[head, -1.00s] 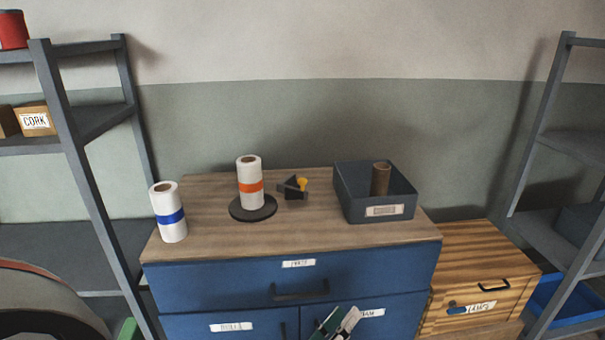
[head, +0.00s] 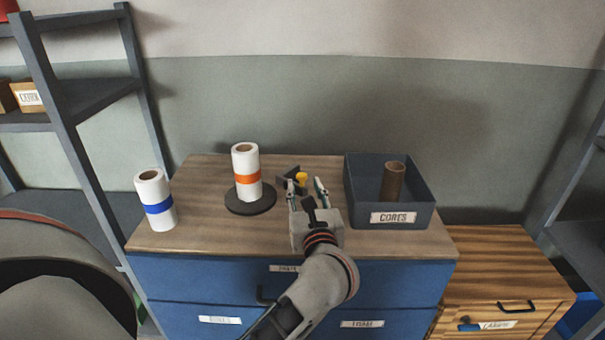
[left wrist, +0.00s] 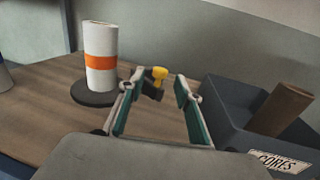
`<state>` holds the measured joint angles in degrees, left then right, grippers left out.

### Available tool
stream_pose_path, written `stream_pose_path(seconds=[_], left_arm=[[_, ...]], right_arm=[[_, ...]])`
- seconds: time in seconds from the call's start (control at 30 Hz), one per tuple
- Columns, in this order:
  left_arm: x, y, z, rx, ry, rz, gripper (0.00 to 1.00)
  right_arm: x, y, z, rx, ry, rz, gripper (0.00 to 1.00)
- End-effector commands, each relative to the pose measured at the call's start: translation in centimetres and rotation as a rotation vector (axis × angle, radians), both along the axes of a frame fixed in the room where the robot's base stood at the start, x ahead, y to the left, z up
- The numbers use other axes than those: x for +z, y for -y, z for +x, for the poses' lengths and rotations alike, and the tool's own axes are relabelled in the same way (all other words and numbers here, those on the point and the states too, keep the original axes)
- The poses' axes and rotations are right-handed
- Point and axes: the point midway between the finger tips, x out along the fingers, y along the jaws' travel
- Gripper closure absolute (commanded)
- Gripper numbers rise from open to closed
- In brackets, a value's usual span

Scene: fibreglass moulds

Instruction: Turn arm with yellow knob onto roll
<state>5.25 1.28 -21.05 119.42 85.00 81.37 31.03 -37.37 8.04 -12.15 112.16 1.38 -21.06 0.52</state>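The arm with the yellow knob (head: 301,177) sits on a dark bracket at the back of the cabinet top, right of the roll and apart from it. The yellow knob also shows in the left wrist view (left wrist: 159,74). The white roll with an orange band (head: 247,172) stands upright on a round dark base (head: 251,203); it also shows in the left wrist view (left wrist: 101,55). My left gripper (head: 306,186) is open, its fingers pointing at the knob, which appears between the fingertips in the left wrist view, with no contact visible. My right gripper is not in view.
A white roll with a blue band (head: 156,200) stands at the left edge of the wooden top (head: 200,225). A shelf rack (head: 70,125) rises at left.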

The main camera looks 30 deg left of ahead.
Motion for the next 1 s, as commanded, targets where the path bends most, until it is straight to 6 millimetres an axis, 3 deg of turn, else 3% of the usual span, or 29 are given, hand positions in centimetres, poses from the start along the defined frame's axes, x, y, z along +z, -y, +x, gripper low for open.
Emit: stream_pose_path(seconds=[0.3, 0.7, 0.73, 0.87, 1.0], left_arm=[[0.2, -3.0, 3.4, 0.001, 0.0, 0.006, 0.66], [0.0, -3.7, 4.1, 0.0, -0.002, 0.005, 0.66], [0.0, -3.7, 4.1, 0.0, -0.002, 0.005, 0.69], [0.0, -3.7, 4.1, 0.0, -0.002, 0.005, 1.0], [0.0, -3.7, 4.1, 0.0, -0.002, 0.005, 1.0]], right_arm=[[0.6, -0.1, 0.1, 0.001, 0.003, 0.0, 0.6], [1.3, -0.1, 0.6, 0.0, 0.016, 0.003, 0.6], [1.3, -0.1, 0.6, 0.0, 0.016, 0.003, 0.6], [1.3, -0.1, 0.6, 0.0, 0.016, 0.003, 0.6], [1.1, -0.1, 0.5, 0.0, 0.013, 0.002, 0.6]])
